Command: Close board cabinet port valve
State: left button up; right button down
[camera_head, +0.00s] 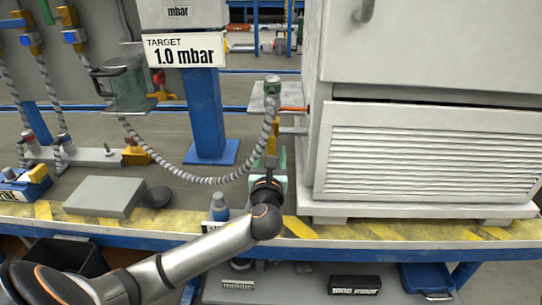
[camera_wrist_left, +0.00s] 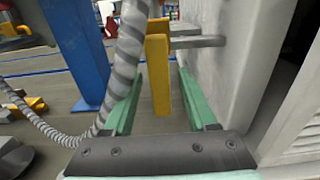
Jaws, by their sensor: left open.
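The white cabinet (camera_head: 425,75) stands at the right, and its side wall (camera_wrist_left: 235,60) also fills the right of the left wrist view. A grey port pipe (camera_wrist_left: 198,42) sticks out of that wall. A yellow valve handle (camera_wrist_left: 158,75) hangs down beside the port; it shows small in the head view (camera_head: 272,140), below the hose's upper end. My left gripper (camera_head: 278,165) is open, with its green fingers on either side of the handle in the left wrist view (camera_wrist_left: 160,85). I cannot tell whether a finger touches it. My right gripper is not in view.
A grey ribbed hose (camera_head: 205,180) droops from the port to the left and passes close by my left fingers. A blue post (camera_head: 207,115) bears a "TARGET 1.0 mbar" sign (camera_head: 182,51). A grey box (camera_head: 104,197) lies on the bench at the left.

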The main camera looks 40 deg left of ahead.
pick_arm(q)
grip_shut()
dwell(0.3)
dwell(1.1)
